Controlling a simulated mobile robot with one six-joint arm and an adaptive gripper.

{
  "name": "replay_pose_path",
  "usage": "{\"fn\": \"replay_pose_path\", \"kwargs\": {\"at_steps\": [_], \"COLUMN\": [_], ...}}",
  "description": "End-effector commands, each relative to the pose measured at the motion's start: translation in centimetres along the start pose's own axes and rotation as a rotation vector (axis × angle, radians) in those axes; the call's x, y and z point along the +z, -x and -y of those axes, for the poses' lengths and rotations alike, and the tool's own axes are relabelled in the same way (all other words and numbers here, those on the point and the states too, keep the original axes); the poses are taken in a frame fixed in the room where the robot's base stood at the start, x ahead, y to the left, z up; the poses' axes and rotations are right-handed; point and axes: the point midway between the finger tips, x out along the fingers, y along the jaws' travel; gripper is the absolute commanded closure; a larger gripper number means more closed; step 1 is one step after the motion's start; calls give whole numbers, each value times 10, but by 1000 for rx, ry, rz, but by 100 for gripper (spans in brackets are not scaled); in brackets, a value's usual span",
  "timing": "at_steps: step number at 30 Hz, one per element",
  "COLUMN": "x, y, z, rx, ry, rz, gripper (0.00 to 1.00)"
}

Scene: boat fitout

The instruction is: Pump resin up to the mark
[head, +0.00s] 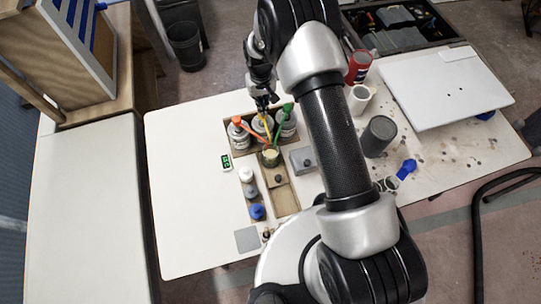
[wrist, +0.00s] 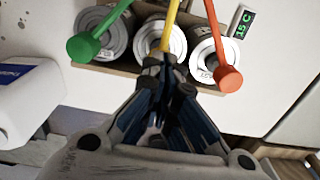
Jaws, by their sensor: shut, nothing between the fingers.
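Three cans stand in a row in a wooden holder, each with a coloured pump: orange (head: 235,120), yellow (head: 266,131) and green (head: 287,107). In the wrist view they are green (wrist: 84,46), yellow (wrist: 169,27) and orange (wrist: 227,77). A small cup (head: 270,158) with a pale top stands just in front of the cans, by the spout ends. Any mark on it is too small to see. My gripper (wrist: 168,64) is shut and empty, its fingertips over the yellow pump; they hide part of it. I cannot tell whether they touch it.
A small green display (head: 227,162) lies left of the cans. Small bottles with a blue one (head: 257,212) stand in front. A grey box (head: 303,160), a dark cylinder (head: 378,136) and a white board (head: 445,88) are to the right. The table's left side is clear.

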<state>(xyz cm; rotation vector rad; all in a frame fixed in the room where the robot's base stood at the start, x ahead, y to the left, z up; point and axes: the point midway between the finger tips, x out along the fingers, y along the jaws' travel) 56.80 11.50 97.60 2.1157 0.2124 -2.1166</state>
Motion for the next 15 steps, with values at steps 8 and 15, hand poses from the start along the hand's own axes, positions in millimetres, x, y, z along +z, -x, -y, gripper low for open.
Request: {"fn": "replay_pose_path", "kwargs": {"at_steps": [8, 15], "x": [0, 0], "y": [-11, -20], "z": [0, 0], "rx": [0, 0], "ry": [0, 0], "rz": [0, 0], "gripper": [100, 100]}}
